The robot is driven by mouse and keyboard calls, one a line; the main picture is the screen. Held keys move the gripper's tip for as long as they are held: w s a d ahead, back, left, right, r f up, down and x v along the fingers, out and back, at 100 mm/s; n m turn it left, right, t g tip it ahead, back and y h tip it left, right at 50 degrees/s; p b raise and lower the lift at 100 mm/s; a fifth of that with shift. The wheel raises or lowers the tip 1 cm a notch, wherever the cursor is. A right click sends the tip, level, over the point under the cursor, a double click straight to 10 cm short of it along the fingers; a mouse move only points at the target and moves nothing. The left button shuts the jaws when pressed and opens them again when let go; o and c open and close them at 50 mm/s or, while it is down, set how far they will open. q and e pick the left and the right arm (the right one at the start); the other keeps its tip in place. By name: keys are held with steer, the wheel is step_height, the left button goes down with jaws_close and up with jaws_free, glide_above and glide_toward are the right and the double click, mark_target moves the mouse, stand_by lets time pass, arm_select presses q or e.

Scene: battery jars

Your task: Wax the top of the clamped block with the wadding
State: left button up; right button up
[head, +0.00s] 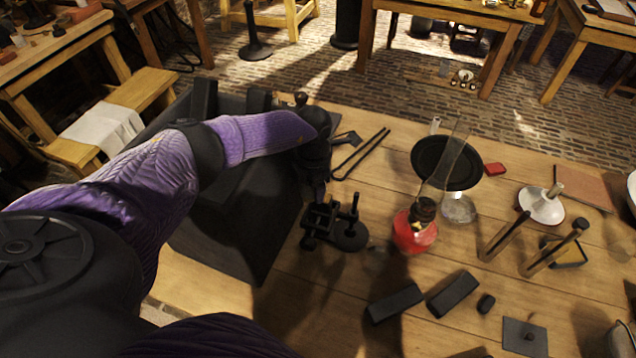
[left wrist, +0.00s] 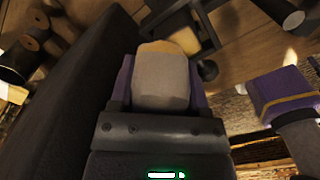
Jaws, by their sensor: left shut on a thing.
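My left gripper (head: 314,190) points down just behind a small black clamp (head: 322,222) on the wooden table. In the left wrist view, my left gripper (left wrist: 160,85) is shut on a pale grey-beige pad with a tan far end, which looks like the wadding (left wrist: 160,82). In the head view, my gripper and the dark clamp parts hide the wadding. I cannot clearly make out the clamped block or tell whether the wadding touches it. My right gripper is not in view.
A red-based lamp or burner (head: 414,232) with a glass chimney stands right of the clamp. A round black plate (head: 446,162), black tongs (head: 360,154) and dark blocks (head: 395,304) lie around it. A large dark slab (head: 235,235) lies left of the clamp.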

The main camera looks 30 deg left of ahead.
arm_select(q)
step_height(320, 180, up, 4)
steer(key=shift+f+p, duration=0.25)
steer(key=shift+p, duration=0.75)
steer(key=shift+r+p, duration=1.75)
steer(key=shift+r, duration=0.5)
